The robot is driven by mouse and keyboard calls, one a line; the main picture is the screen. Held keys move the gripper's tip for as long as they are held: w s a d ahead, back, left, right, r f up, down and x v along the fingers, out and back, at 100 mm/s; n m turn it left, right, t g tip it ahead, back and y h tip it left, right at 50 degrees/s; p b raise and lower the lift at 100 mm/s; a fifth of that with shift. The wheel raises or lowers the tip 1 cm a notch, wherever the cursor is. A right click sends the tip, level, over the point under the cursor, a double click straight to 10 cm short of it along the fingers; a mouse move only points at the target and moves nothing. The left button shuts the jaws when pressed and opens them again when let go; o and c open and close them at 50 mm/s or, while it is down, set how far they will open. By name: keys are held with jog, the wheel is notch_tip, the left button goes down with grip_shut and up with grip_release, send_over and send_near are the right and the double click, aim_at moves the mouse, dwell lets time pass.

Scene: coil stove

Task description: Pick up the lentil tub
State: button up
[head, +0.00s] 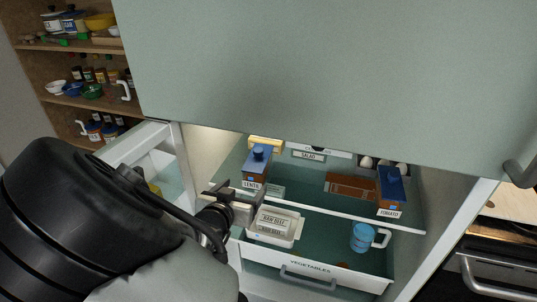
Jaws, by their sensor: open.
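The lentil tub (256,166) has a blue lid with a knob, an orange-brown body and a white label whose lettering starts with LENTI. It stands upright at the left of the upper glass shelf inside the open fridge. My gripper (246,203) is open, just below and left of the tub in the head view, in front of the shelf. Nothing shows between its jaws. They look apart from the tub, but the depth gap is hard to judge. The tub's front label is in clear view.
A similar tomato tub (390,189) and a brown packet (350,185) share the shelf. A raw beef tray (274,225) and blue mug (365,238) are lower, above the vegetable drawer (310,268). A large pale door (330,70) overhangs the top. The open fridge door (135,143) is left.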

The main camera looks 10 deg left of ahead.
aim_at(253, 177)
jog(key=b+x, duration=0.2)
jog(key=x, duration=0.8)
jog(key=shift+f, duration=0.2)
jog(key=shift+a+b+x, duration=0.15)
jog(key=shift+b+x, duration=0.2)
jog(key=shift+x, duration=1.25)
jog(key=shift+a+b+x, duration=0.1)
jog(key=shift+b+x, duration=0.25)
jog(key=shift+x, duration=1.3)
jog(key=shift+r, duration=0.15)
jog(key=shift+r, duration=0.1)
jog(key=c, duration=1.3)
